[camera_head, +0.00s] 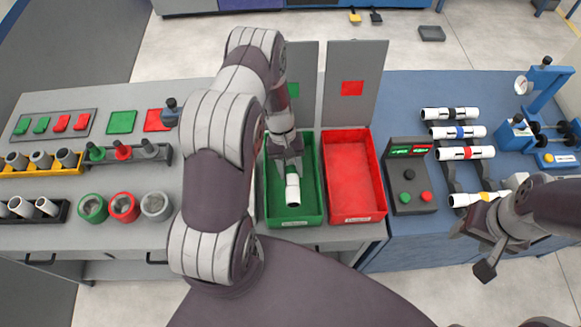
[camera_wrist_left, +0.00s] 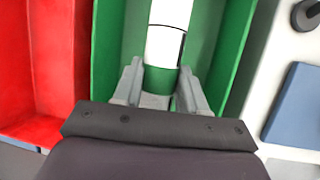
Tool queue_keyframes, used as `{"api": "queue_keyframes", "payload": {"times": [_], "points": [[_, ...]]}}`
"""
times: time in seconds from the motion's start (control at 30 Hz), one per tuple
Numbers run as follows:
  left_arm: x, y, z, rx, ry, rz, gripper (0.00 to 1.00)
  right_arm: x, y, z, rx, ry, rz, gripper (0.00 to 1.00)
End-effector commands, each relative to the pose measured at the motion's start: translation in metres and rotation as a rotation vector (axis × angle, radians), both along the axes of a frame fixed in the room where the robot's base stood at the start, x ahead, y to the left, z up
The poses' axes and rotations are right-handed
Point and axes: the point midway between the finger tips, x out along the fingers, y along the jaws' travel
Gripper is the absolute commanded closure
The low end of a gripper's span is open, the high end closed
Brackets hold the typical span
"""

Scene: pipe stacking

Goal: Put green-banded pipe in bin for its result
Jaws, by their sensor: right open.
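The green-banded pipe (camera_head: 292,190) is white and sits within the walls of the green bin (camera_head: 309,160). In the left wrist view its white body (camera_wrist_left: 165,45) and green band (camera_wrist_left: 157,80) show between my fingers. My left gripper (camera_head: 285,163) is shut on the pipe inside the green bin. I cannot tell whether the pipe touches the bin floor. The red bin (camera_head: 350,175) stands to the right and is empty. My right gripper (camera_head: 472,249) is open and empty at the front edge of the blue table.
A tester (camera_head: 408,178) with a lit display and buttons stands right of the red bin. Several banded pipes (camera_head: 458,132) lie on a rack on the blue table (camera_head: 405,105). Cups (camera_head: 123,207) and more pipes (camera_head: 40,159) stand at the left.

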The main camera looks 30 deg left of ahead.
Motion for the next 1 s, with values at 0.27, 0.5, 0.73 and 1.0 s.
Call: {"api": "queue_keyframes", "payload": {"times": [0.27, 0.5, 0.73, 1.0], "points": [[0.000, 0.000, 0.000, 0.000, 0.000, 0.000, 0.29, 0.000, 0.000, 0.000, 0.000, 0.000, 0.000, 0.46], [0.003, 0.003, 0.007, 0.000, -0.003, 0.000, 0.29, 0.000, 0.000, -0.004, 0.000, 0.000, 0.000, 0.46], [0.018, 0.021, 0.054, 0.002, -0.007, 0.002, 0.29, 0.000, 0.000, -0.021, 0.000, 0.000, 0.000, 0.46], [0.029, 0.038, 0.113, 0.000, 0.001, 0.001, 0.29, 0.000, 0.000, -0.004, 0.000, -0.001, 0.000, 0.46]]}}
